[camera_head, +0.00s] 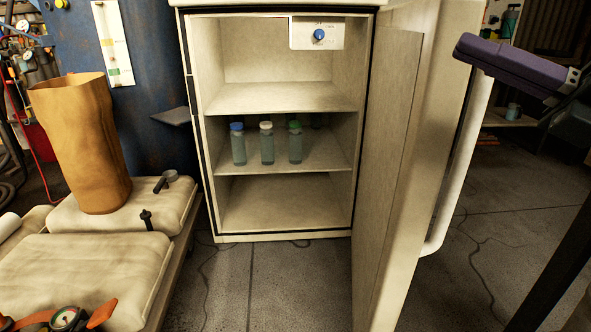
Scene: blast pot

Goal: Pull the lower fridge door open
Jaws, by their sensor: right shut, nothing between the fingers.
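The cream fridge (292,190) stands in the middle. Its lower door (400,170) is swung wide open to the right, so the inside shows. A long pale bar handle (462,165) runs down the door's outer face. My right gripper (480,52), purple, is at the upper right with its fingers shut and empty. It lies across the upper part of the handle in the picture; I cannot tell whether it touches the door or handle. My left gripper is not in view.
Several capped bottles, one blue-capped (237,146), stand on the middle shelf (325,160). A control knob (319,34) is inside at the top. A tan bag (82,140) stands on a padded cart (95,270) at left. Floor right of the door is mostly clear.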

